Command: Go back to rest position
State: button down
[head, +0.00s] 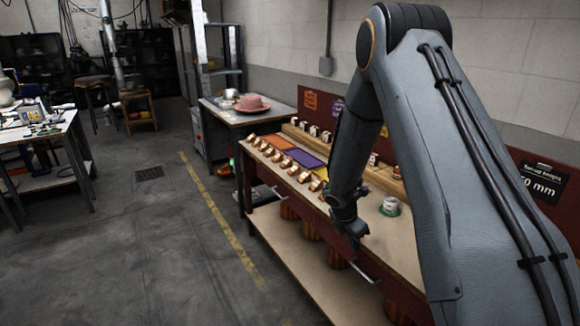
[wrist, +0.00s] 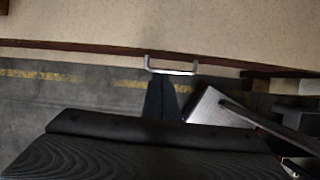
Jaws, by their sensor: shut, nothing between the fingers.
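My gripper (head: 354,238) is in front of the long workbench (head: 405,240), near its front edge, with the arm bent down from the upper right. In the wrist view its dark fingers (wrist: 161,82) are together and empty. Their tips show just beside a metal handle (wrist: 170,67) at the bench's front edge; I cannot tell whether they touch it. A handle also shows below the gripper in the head view (head: 364,273). My arm hides part of the bench.
The floor left of the bench (head: 150,230) is clear.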

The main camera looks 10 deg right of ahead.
jog(key=s+a+r+m+y+b, duration=0.1)
jog(key=s+a+r+m, duration=0.2)
jog(key=s+r+m, duration=0.2)
jog(key=s+a+r+m+y+b, duration=0.1)
jog(key=s+a+r+m, duration=0.3)
jog(key=s+m, duration=0.6)
jog(key=s+a+r+m+y, duration=0.1)
jog(key=s+a+r+m, duration=0.2)
jog(key=s+r+m, duration=0.3)
jog(key=s+m, duration=0.1)
jog(key=s, duration=0.2)
jog(key=shift+s+a+y+b, duration=0.25)
jog(key=shift+a+y+b, duration=0.05)
jog(key=shift+y+b, duration=0.1)
